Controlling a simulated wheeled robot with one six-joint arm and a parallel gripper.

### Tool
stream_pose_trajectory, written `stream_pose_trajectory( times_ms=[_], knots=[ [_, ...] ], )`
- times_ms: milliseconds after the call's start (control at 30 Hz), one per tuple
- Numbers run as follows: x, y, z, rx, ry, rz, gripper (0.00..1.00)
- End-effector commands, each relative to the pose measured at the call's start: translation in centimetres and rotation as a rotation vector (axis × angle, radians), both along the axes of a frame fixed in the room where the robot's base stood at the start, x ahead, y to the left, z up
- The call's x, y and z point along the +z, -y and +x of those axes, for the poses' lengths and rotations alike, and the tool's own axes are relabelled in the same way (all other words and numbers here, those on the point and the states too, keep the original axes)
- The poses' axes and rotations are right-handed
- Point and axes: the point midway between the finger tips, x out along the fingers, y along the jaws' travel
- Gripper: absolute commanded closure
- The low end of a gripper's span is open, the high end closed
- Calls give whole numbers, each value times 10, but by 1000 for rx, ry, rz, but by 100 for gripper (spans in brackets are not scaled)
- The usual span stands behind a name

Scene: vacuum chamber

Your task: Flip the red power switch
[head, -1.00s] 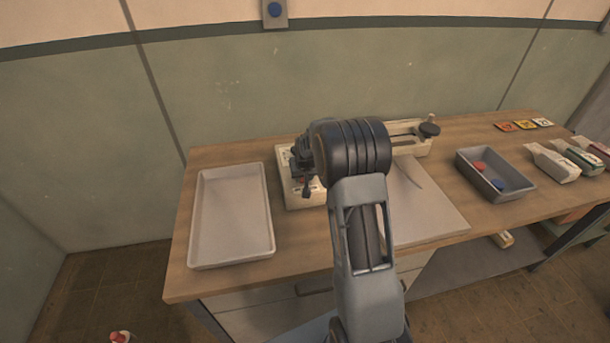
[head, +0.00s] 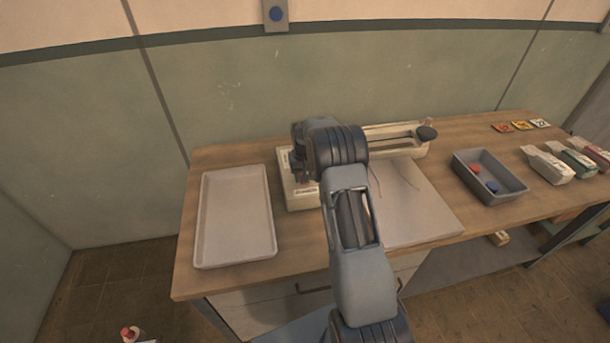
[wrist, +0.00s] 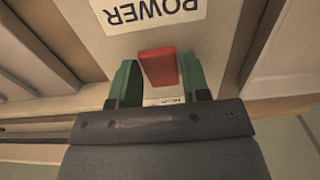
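The red power switch (wrist: 158,67) shows in the wrist view on the face of a cream panel, below an upside-down label (wrist: 150,12) reading POWER. My gripper (wrist: 158,80) is open, with one green-tipped finger on each side of the switch. Small gaps show between the fingers and the switch; I cannot tell whether either touches it. In the head view, the cream machine (head: 302,197) stands on the wooden bench, and my arm hides most of its top and the switch.
A grey tray (head: 235,257) lies left of the machine, and a pale board (head: 425,215) lies to its right. A grey bin (head: 507,193) with red and blue pieces, several cartons (head: 550,165) and small coloured cards (head: 521,125) are further right.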

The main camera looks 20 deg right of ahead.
Motion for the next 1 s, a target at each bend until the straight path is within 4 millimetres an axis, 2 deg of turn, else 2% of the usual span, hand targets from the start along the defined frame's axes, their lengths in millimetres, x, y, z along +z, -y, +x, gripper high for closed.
stream_pose_trajectory(
  times_ms=[33,200,433,567,1000],
  knots=[
    [0,0,0,0,0,0,52],
    [0,0,0,-1,1,0,38],
    [1,0,0,-1,1,0,38],
    [10,0,0,-1,2,0,38],
    [95,0,1,-1,5,-1,38]
  ],
)
